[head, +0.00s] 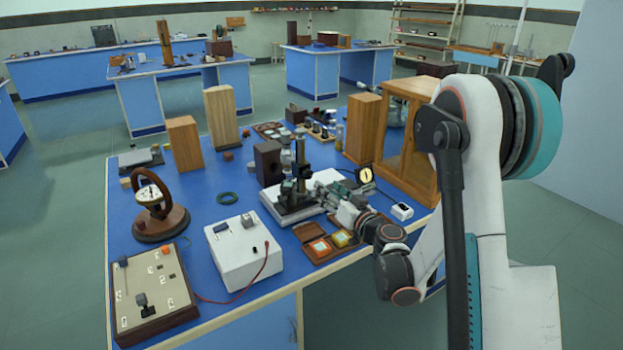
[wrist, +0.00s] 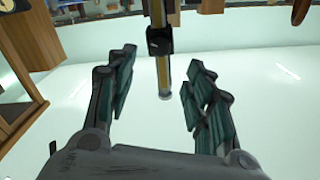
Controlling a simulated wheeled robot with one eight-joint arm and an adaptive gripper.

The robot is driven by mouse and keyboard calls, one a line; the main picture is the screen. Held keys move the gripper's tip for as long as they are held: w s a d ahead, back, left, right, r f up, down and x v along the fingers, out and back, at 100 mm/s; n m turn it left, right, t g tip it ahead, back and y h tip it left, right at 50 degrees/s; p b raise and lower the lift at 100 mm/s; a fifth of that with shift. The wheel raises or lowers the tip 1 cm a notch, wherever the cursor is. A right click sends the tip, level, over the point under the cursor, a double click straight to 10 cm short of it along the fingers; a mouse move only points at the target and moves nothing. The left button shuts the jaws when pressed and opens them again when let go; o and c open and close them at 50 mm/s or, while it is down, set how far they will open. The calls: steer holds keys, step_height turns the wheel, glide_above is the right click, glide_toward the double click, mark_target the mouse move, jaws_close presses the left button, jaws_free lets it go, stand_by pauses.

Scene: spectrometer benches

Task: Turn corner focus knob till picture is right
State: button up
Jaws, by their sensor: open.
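A dark upright instrument (head: 300,165) stands on a white base plate (head: 328,178) on the blue bench. My gripper (head: 322,196) is close to the right of its lower part. In the wrist view my gripper (wrist: 162,62) is open, its green-padded fingers apart. A thin brass-coloured post (wrist: 164,75) with a black block (wrist: 160,40) shows between and beyond the fingers. I see no contact between fingers and post. I cannot tell which part is the corner focus knob, and no focused picture can be made out.
An open brown case (head: 322,246) with orange and yellow pieces lies below my arm. A wooden cabinet (head: 405,125) stands behind right, with a round dial (head: 366,174) and a small white box (head: 402,211) nearby. A white box with a red lead (head: 237,252) is at front left.

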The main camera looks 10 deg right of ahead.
mark_target(309, 176)
steer(key=b+x, duration=0.2)
steer(key=x, duration=0.7)
steer(key=shift+w+a+f, duration=0.1)
steer(key=shift+w, duration=0.2)
steer(key=c, duration=1.1)
